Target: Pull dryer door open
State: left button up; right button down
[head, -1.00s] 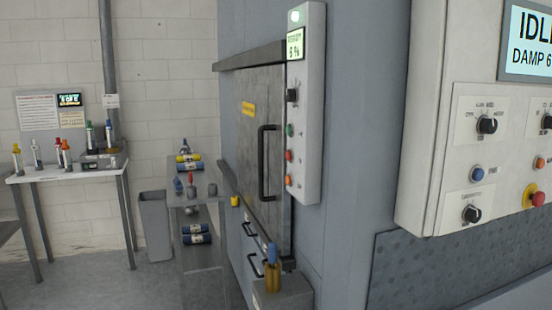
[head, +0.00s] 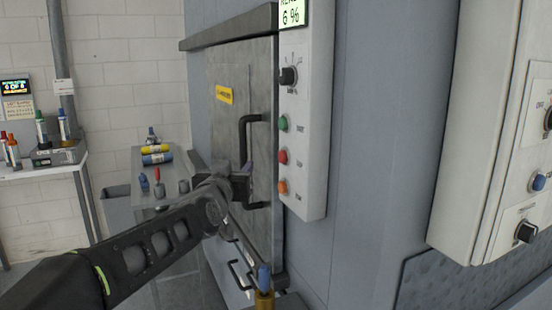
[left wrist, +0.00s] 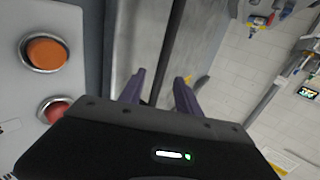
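The dryer door (head: 228,125) is a grey metal panel with a yellow label, and it looks closed. Its black vertical bar handle (head: 244,130) is on the door's right side; the bar also shows in the left wrist view (left wrist: 169,50). My left gripper (head: 245,176) reaches in from the left to the lower part of the handle. In the left wrist view its two purple fingers (left wrist: 160,78) are apart, with the dark bar between them and visible gaps beside it. The arm and hand hide part of the door's lower area. My right gripper is not in view.
A control panel (head: 303,150) with a knob and coloured buttons stands close to the right of the handle. Another control box (head: 470,130) is at far right. A small table (head: 170,175) with bottles is behind the arm. Lower drawer handles (head: 240,275) are below the door.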

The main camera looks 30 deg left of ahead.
aim_at(243, 160)
pick_arm(q)
jog(key=shift+w+a+p, duration=0.3)
jog(key=shift+w+p, duration=0.1)
jog(key=p+x, duration=0.2)
jog(key=x, duration=0.4)
jog(key=shift+w, duration=0.2)
jog(key=shift+c, duration=0.4)
grip_shut()
dwell(1.0)
